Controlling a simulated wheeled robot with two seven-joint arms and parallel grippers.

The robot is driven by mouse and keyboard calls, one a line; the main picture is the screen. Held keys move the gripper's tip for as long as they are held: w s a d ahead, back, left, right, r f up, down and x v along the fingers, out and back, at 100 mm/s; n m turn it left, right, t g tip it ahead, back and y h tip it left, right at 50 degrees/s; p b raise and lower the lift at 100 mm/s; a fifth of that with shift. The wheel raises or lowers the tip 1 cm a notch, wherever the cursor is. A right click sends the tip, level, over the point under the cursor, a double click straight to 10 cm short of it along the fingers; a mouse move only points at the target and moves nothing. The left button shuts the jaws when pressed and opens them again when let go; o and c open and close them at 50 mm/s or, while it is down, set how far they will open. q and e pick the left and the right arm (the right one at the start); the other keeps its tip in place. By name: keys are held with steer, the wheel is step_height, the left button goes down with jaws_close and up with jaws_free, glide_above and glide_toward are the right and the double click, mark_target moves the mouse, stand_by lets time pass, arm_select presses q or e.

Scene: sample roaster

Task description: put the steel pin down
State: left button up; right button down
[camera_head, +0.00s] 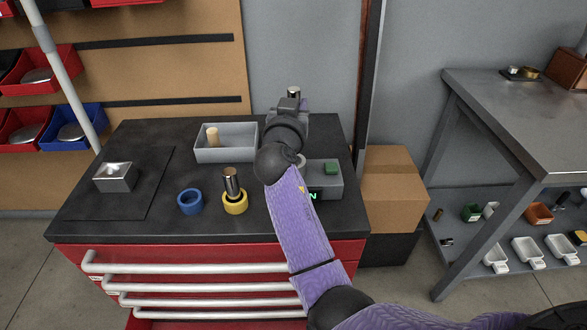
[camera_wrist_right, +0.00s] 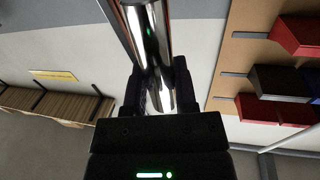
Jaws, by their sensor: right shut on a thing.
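The steel pin (camera_wrist_right: 148,30) is a shiny cylinder clamped between the two black fingers of my right gripper (camera_wrist_right: 157,88). In the head view my right gripper (camera_head: 291,104) is over the back right of the dark bench top, and the pin's bright end (camera_head: 294,91) shows just beyond it. The rest of the pin is hidden there by the wrist. Whether the pin touches anything below cannot be seen. My left gripper is not in view.
A grey box with a green button (camera_head: 331,168) is partly behind my arm.

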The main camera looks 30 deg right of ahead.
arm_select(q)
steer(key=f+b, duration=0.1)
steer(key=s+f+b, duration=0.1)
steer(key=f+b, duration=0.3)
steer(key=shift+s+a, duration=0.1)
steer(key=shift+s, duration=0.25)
arm_select(e)
step_height(320, 180, down, 10)
steer(key=shift+r, duration=0.25)
steer(key=shift+f, duration=0.1)
steer(key=shift+f+b, duration=0.15)
steer(key=shift+b, duration=0.2)
steer(key=shift+c, duration=2.2)
jaws_free()
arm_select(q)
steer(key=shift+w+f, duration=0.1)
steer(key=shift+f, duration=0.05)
arm_select(e)
steer(key=shift+o, duration=0.2)
